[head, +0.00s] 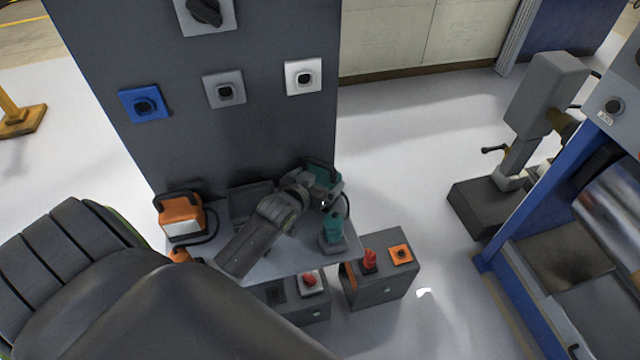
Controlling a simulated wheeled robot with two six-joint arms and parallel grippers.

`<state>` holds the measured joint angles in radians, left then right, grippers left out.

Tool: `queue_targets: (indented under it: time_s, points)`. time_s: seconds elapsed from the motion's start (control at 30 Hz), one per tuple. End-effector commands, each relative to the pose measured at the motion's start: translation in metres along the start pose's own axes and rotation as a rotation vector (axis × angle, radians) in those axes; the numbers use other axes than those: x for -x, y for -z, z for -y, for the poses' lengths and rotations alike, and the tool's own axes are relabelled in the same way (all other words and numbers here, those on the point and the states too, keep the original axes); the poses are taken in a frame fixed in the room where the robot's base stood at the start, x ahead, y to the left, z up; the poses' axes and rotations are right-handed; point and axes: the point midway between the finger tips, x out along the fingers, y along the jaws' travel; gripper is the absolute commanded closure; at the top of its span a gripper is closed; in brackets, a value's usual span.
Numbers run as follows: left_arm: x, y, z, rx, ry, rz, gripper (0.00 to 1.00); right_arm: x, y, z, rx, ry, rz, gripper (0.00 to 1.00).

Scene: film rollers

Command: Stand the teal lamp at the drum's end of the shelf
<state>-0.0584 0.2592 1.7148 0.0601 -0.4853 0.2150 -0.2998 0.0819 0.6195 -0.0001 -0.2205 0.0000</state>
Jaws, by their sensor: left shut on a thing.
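The teal lamp (325,172), with a black carrying frame, is at the back of the grey shelf (290,262), near its right end. My left gripper (328,197) is shut on it and hides much of it. I cannot tell whether the lamp's base touches the shelf. A shiny drum (625,205) sits in the blue-framed machine at the far right, so the shelf's right end is the one towards it. My right gripper is not in view.
An orange lamp (181,216) stands at the shelf's left end. A teal tool (333,230) stands at the right front, close to my gripper. A dark panel (220,140) with switches rises behind the shelf. A grey box (385,280) with a red knob stands below right.

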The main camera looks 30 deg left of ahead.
Motion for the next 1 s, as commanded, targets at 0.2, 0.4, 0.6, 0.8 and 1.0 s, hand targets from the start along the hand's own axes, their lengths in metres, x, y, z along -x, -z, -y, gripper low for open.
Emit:
queue_targets:
  time_s: [0.2, 0.4, 0.6, 0.8, 1.0]
  points:
    - [0.0, -0.001, -0.001, 0.0, -0.001, -0.006, 0.5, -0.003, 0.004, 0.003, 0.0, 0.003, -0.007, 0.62]
    - [-0.001, -0.004, -0.001, 0.0, -0.001, -0.005, 0.5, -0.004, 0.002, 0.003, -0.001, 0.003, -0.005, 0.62]
    - [-0.002, -0.006, 0.0, 0.0, 0.0, 0.0, 0.0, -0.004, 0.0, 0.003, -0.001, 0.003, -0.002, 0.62]
    - [0.0, -0.003, 0.0, 0.0, 0.0, -0.001, 0.0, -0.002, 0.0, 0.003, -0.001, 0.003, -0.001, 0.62]
    - [0.02, -0.004, 0.0, 0.0, 0.0, 0.001, 0.0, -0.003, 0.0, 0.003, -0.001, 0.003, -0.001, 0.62]
